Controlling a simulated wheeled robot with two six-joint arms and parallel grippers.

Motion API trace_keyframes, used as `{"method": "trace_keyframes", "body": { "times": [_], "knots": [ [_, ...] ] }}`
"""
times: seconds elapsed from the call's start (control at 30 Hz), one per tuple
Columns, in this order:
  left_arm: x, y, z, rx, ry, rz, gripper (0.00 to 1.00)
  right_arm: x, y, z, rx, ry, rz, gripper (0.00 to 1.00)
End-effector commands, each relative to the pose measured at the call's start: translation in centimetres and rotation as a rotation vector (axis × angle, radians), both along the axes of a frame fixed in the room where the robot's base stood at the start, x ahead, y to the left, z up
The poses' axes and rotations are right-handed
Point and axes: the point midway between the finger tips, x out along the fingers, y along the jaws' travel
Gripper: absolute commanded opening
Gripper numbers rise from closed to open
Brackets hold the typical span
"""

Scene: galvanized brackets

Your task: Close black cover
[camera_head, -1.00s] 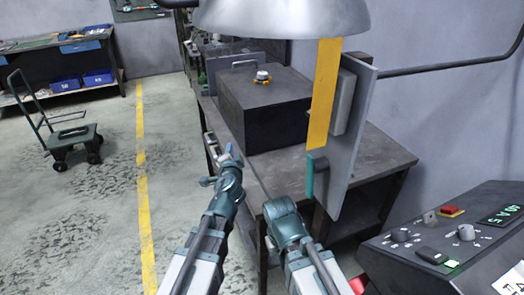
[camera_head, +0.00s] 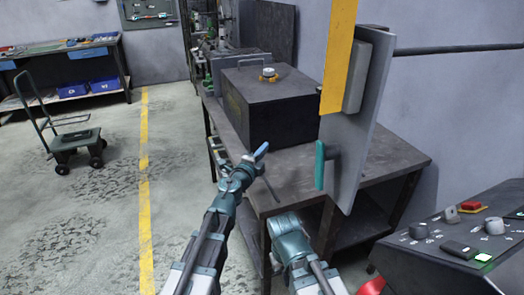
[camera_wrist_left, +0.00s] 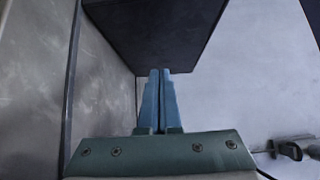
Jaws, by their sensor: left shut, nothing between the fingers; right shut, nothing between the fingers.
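A black box with a flat top (camera_head: 262,115) stands on the dark table (camera_head: 285,180); which part is its cover I cannot tell. A grey panel (camera_head: 350,150) with a teal handle (camera_head: 320,165) stands upright to the right of it. My left gripper (camera_head: 262,150) is shut and empty, before the box's near lower corner; touching or apart I cannot tell. In the left wrist view its blue fingers (camera_wrist_left: 158,98) are together, pointing at a dark block (camera_wrist_left: 150,30), seemingly the box. My right arm ends low in front of the table, its fingers hidden.
A yellow strip (camera_head: 338,55) hangs before the panel. A control console (camera_head: 450,240) with knobs and buttons stands at lower right. A cart (camera_head: 75,142) and a workbench (camera_head: 65,70) are at left. The floor between them and the table is clear.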

Motion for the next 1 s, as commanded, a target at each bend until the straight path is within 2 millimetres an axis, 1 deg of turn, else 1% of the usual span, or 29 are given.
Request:
{"method": "trace_keyframes", "body": {
  "times": [0.03,0.37,0.4,0.5,0.67,1.0],
  "knots": [
    [1.2,-0.4,0.0,0.0,0.0,0.0,0.0,0.0,0.0,0.0,0.0,0.0,0.0,0.0],
    [7.4,-2.9,0.0,-0.001,0.0,0.0,0.0,0.0,0.0,0.0,0.0,0.0,0.0,0.0],
    [8.1,-3.0,0.0,-0.001,0.0,0.001,0.0,0.0,0.0,0.0,0.0,0.0,0.0,0.0],
    [9.6,-1.9,0.0,-0.001,0.0,0.003,0.0,0.0,0.0,0.0,0.0,0.0,0.0,0.0],
    [10.7,-1.4,0.0,-0.001,0.0,0.001,0.0,0.0,0.0,0.0,0.0,0.0,0.0,0.0],
    [10.7,-1.3,0.0,-0.001,0.0,0.001,0.0,0.0,0.0,0.0,0.0,0.0,0.0,0.0]
  ]
}}
